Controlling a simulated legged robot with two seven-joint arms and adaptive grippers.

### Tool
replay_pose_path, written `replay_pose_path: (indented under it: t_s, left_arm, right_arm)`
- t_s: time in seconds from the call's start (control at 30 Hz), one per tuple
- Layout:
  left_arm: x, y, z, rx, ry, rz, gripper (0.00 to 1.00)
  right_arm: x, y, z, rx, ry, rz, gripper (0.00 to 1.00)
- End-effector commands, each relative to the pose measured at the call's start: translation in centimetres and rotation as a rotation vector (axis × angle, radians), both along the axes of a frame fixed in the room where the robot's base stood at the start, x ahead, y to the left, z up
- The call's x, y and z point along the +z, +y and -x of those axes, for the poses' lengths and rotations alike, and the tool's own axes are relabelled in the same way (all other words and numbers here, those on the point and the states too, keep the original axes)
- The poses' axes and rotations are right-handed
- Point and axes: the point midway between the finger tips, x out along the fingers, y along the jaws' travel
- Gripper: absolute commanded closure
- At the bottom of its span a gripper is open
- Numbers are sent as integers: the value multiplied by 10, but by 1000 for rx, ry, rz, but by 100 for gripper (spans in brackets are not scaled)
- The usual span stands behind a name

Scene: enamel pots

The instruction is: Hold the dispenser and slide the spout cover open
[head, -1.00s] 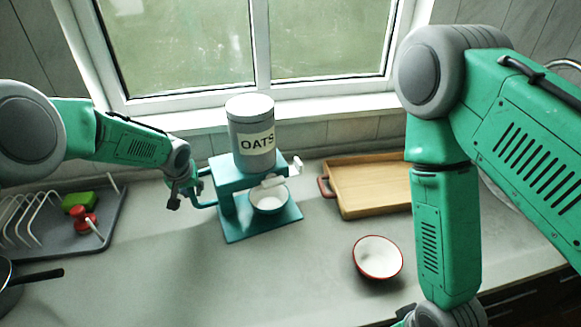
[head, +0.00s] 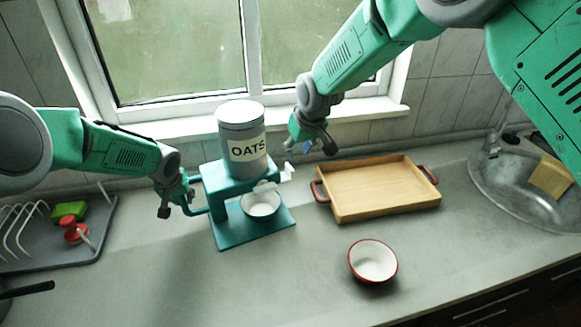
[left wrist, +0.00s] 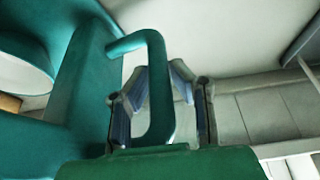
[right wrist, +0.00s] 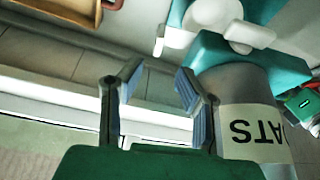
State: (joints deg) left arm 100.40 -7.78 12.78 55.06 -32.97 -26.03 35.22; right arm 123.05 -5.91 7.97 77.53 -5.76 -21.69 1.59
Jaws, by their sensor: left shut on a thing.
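The teal oats dispenser (head: 229,184) stands upright on the counter, with a grey canister labelled OATS (head: 242,140) on top. My left gripper (head: 183,195) is shut on the dispenser's side handle; the left wrist view shows the handle (left wrist: 158,95) between the fingers. The white spout cover (head: 286,173) sticks out at the dispenser's right side, and its tab also shows in the right wrist view (right wrist: 159,46). My right gripper (head: 318,146) is open and empty, to the right of the canister and above and behind the cover. A white bowl (head: 261,204) sits under the spout.
A wooden tray (head: 380,188) with red handles lies right of the dispenser. A red-rimmed bowl (head: 373,262) stands on the counter in front. A dish rack (head: 75,250) is at left, a sink (head: 500,180) at far right. The window sill lies close behind my right gripper.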

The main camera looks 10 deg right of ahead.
Motion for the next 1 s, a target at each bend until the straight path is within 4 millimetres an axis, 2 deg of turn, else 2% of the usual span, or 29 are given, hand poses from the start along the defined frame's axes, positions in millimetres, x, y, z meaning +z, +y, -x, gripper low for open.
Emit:
replay_pose_path:
  t_s: [0.1, 0.23, 0.7, 0.83, 1.0]
  left_arm:
    - [-1, -2, 1, -1, 2, 2, 100]
    - [-1, -2, 1, -1, 3, 2, 100]
    - [-1, -1, 2, -1, 3, 2, 100]
    - [-1, -1, 2, -1, 3, 2, 100]
    - [-1, -1, 2, -1, 3, 2, 100]
  right_arm:
    - [13, -2, -7, -2, 13, 3, 69]
    - [8, -1, -11, -3, 19, 5, 69]
    - [-74, 6, -43, -2, 19, 4, 69]
    - [-88, 7, -49, -3, 19, 5, 69]
    - [-95, 7, -51, -3, 18, 5, 69]
